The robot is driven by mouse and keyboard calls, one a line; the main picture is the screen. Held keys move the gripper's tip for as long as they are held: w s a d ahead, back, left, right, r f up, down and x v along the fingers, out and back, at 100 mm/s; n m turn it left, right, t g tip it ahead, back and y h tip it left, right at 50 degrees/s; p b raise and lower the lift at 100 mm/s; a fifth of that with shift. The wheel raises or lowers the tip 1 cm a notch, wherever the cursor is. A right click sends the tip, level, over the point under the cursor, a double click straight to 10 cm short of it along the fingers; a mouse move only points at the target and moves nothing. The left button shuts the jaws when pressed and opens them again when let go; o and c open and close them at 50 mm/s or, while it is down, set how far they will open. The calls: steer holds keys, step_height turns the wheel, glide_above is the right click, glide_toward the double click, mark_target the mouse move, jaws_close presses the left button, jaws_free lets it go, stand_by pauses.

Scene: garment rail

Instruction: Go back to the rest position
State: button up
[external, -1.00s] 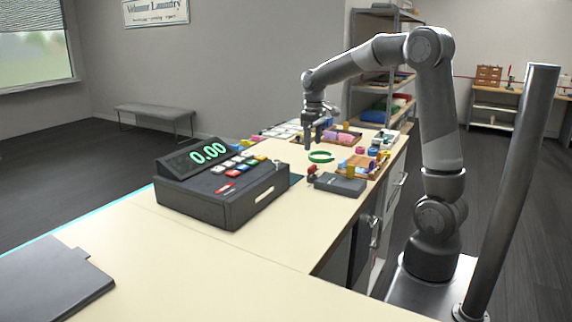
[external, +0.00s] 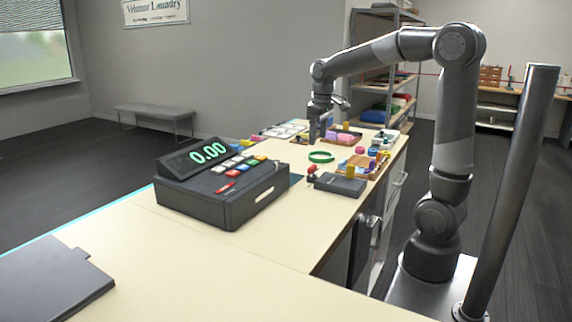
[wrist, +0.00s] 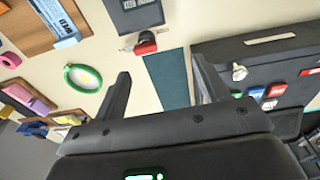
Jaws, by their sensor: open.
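My gripper (external: 317,138) hangs above the far part of the counter, pointing down, with nothing between its fingers. In the wrist view my gripper (wrist: 160,85) is open, its two fingers spread wide over the bare counter and a dark teal mat (wrist: 168,78). A green ring (external: 321,157) lies on the counter just below and to the right of the gripper in the external view. The ring also shows left of the fingers in the wrist view (wrist: 67,77). My arm is bent up and over the counter.
A black cash register (external: 220,185) reading 0.00 stands on the counter. A dark box (external: 340,185), a red-handled stamp (wrist: 146,40) and wooden trays with small coloured items (external: 355,165) lie near the gripper. A dark flat panel (external: 50,285) lies at the front left.

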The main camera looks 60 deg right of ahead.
steer(key=s+a+t, duration=0.2)
steer(key=s+a, duration=0.3)
steer(key=s, duration=0.4)
steer(key=s+a+t, duration=0.2)
steer(key=s+a, duration=0.4)
steer(key=s, duration=0.3)
steer(key=shift+a+f+t, duration=0.15)
steer(key=shift+a+t, duration=0.1)
steer(key=shift+t, duration=0.05)
